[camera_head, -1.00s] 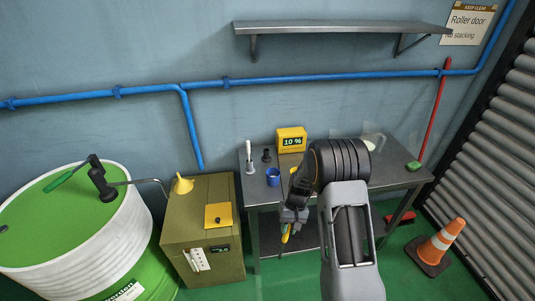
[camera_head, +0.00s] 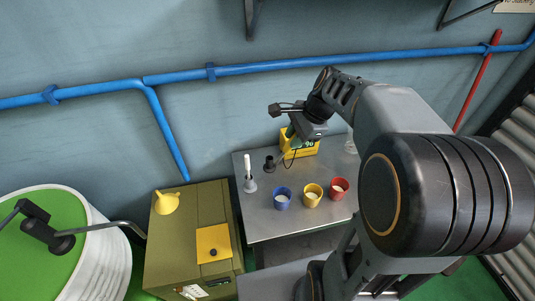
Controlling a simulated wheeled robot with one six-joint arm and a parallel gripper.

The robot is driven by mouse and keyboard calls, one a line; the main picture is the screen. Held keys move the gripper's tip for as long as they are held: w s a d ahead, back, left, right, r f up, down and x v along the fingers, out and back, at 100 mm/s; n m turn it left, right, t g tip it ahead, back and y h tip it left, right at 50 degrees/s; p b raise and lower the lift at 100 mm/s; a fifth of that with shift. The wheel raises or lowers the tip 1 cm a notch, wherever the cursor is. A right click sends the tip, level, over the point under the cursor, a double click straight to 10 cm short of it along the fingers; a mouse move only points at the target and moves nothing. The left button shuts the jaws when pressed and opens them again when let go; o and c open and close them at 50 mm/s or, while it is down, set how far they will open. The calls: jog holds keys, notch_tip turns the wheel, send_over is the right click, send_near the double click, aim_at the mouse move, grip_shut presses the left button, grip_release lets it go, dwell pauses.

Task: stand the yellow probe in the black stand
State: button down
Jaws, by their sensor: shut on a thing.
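My gripper (camera_head: 291,129) is raised over the back of the grey bench, in front of the yellow meter. It is shut on the yellow probe, but I cannot clearly make out the probe against the yellow meter behind it. A thin dark cable loops down near the gripper. The black stand (camera_head: 269,164) is upright on the bench, below and a little left of my gripper, with a gap between them. No yellow shows in the stand.
The yellow meter (camera_head: 305,149) stands at the bench's back. A white rod in a grey holder (camera_head: 249,176) stands left of the black stand. Blue (camera_head: 282,201), yellow (camera_head: 312,200) and red (camera_head: 339,192) cups stand in front. The grey bench (camera_head: 265,228) is bare at front left.

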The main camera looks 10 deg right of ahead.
jog(key=w+d+f+p, duration=0.2)
jog(key=w+f+p, duration=0.3)
jog(key=w+f, duration=0.7)
jog(key=shift+w+f, duration=0.15)
jog(key=shift+w, duration=0.9)
